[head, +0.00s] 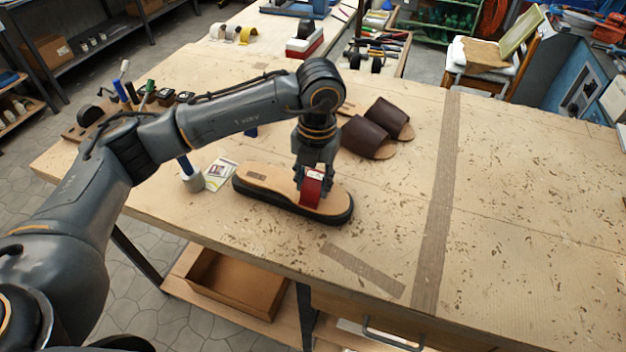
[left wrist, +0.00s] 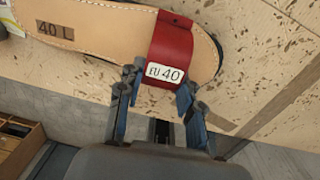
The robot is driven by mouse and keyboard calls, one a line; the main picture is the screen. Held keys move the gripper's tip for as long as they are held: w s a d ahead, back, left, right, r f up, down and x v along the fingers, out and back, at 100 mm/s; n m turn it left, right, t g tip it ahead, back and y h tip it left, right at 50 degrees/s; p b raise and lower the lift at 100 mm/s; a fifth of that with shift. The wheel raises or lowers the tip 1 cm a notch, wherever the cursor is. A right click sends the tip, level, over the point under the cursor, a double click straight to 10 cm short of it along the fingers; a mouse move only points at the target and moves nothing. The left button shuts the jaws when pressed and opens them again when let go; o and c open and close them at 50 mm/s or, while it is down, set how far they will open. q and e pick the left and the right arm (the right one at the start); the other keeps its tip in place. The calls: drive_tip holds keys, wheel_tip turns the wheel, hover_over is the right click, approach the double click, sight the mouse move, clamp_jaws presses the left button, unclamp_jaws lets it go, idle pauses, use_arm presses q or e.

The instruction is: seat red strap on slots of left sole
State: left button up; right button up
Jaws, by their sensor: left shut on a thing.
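The left sole (head: 262,177) is tan with a thick black edge and lies on the workbench. In the left wrist view the sole (left wrist: 100,35) bears the mark "40 L". The red strap (head: 311,191) lies across the sole near its right end. In the left wrist view the strap (left wrist: 172,42) carries a white "EU 40" label. My left gripper (head: 315,180) points down over the sole and is shut on the strap. Its fingertips (left wrist: 160,88) are at the label end. I cannot tell whether the strap's ends sit in the slots. My right gripper is out of view.
A pair of dark brown sandals (head: 368,136) lies just behind the gripper. The bench (head: 530,220) is clear to the right.

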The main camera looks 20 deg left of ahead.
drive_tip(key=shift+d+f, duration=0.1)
use_arm(q)
drive_tip(key=o, duration=0.9)
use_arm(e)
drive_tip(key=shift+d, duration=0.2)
use_arm(q)
drive_tip(key=shift+o, duration=0.2)
